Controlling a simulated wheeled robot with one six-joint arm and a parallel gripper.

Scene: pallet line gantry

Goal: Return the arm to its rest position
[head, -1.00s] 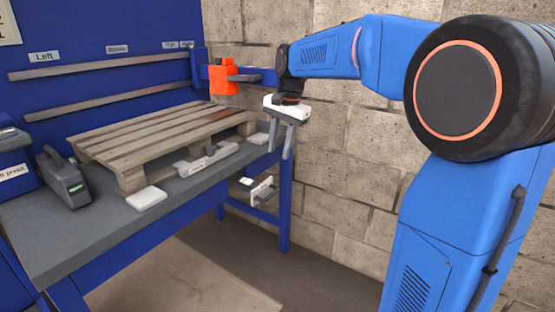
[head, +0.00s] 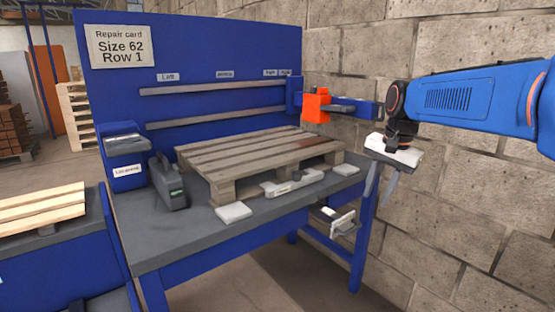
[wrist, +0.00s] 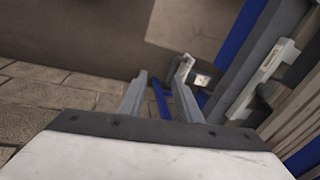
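My gripper (head: 378,190) hangs at the end of my blue arm, in front of the block wall and just right of the bench's right end. Its two grey fingers point down under a white body. In the wrist view the gripper (wrist: 160,82) shows its fingers apart with nothing between them. It is open and empty. My arm reaches in from the right edge of the head view, with its elbow bent out of frame. No mark for a rest position shows.
The bench (head: 190,242) bears a wooden pallet (head: 250,150), a grey tool (head: 168,185) and white pads (head: 233,212). An orange clamp unit (head: 316,106) sits left of my gripper. A holder (head: 335,220) hangs under the bench. The block wall (head: 470,215) is close behind.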

